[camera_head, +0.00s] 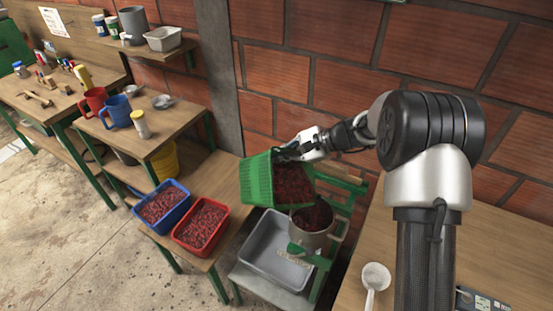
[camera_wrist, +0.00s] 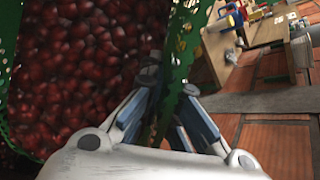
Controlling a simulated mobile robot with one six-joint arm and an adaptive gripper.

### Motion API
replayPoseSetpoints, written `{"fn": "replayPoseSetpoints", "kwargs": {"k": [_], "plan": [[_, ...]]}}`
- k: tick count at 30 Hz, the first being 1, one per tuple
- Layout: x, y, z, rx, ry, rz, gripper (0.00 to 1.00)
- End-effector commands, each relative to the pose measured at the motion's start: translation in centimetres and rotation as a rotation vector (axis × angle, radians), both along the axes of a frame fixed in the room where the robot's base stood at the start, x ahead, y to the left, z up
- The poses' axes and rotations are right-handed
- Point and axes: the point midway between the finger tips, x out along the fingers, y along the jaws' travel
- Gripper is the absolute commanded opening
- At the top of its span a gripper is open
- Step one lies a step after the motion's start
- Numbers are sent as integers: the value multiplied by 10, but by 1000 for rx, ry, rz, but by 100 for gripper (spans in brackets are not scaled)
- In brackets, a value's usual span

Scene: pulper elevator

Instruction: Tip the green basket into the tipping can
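The green basket (camera_head: 257,181) holds dark red cherries and is tilted, its open side facing right toward the tipping can. My gripper (camera_head: 289,151) is shut on the basket's upper rim. In the wrist view my two fingers (camera_wrist: 168,100) pinch the green basket wall (camera_wrist: 177,62), with the cherries (camera_wrist: 80,70) to the left of it. The tipping can (camera_head: 312,241) is a grey can below and right of the basket. Dark red cherries show in its mouth. I cannot tell whether cherries are falling now.
A grey tray (camera_head: 262,262) sits below the can on a green frame. A blue crate (camera_head: 178,222) and a red crate (camera_head: 212,247), both with cherries, stand to the left. A white scoop (camera_head: 375,277) lies on the right table. A brick wall (camera_head: 330,50) is close behind.

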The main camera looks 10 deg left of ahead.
Motion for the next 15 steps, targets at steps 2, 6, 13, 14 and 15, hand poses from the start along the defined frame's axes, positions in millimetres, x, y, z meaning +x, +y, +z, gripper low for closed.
{"fn": "replayPoseSetpoints", "kwargs": {"k": [2,6,13,14,15], "plan": [[0,-2,1,19,-7,-1,0],[0,-5,2,50,-15,-1,0],[-2,-10,3,90,-25,-2,0],[-2,-10,3,94,-26,-2,0],[-2,-11,4,98,-28,-2,0]]}}
